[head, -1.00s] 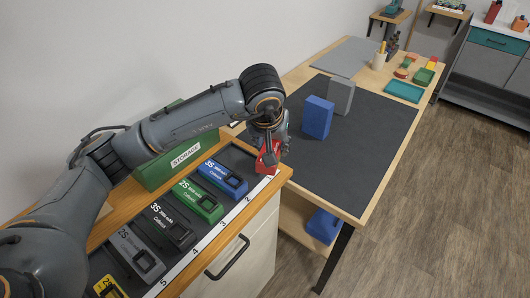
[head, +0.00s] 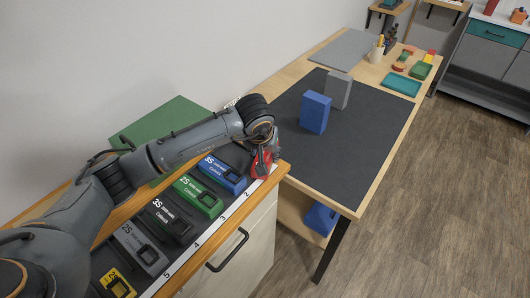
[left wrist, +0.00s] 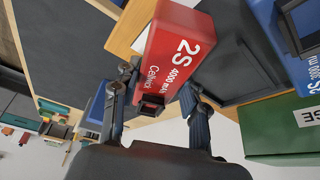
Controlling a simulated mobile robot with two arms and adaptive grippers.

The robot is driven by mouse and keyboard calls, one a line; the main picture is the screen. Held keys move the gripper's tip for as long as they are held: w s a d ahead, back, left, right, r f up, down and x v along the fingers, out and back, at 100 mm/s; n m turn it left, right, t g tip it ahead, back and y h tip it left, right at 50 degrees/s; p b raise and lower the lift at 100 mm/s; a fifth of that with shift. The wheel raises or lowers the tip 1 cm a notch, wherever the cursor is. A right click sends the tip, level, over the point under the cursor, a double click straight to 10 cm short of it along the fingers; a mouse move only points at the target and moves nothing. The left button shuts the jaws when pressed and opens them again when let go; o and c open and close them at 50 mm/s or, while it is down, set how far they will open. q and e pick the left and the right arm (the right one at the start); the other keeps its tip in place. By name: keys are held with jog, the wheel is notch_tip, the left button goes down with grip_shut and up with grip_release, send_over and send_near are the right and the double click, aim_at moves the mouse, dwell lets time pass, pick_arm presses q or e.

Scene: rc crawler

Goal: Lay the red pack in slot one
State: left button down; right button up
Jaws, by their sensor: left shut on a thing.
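The red pack (head: 261,164), marked 2S 4000 mAh, is in my left gripper (head: 266,151) at the far end of the slotted tray, by the number 1 end of the white strip. In the left wrist view the red pack (left wrist: 181,48) sits between the two fingers of my left gripper (left wrist: 157,100), which are shut on it. It is tilted over the dark slot one (left wrist: 240,66). I cannot tell whether it touches the tray. My arm partly hides slot one in the head view. My right gripper is not in view.
A blue pack (head: 222,174) lies in the neighbouring slot, then a green pack (head: 198,196), a black pack (head: 168,221), a grey pack (head: 140,248) and a yellow one (head: 116,283). A green storage box (head: 163,122) stands behind. A blue block (head: 315,112) stands on the mat.

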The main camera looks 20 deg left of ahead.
pick_arm(q)
jog(key=c, duration=0.7)
grip_release()
jog(key=shift+f, duration=0.1)
jog(key=shift+r, duration=0.35)
jog(key=b+v, duration=0.1)
jog(key=v, duration=1)
jog(key=shift+s+r+b, duration=0.2)
jog(key=shift+r+b, duration=0.1)
jog(key=shift+r, duration=0.05)
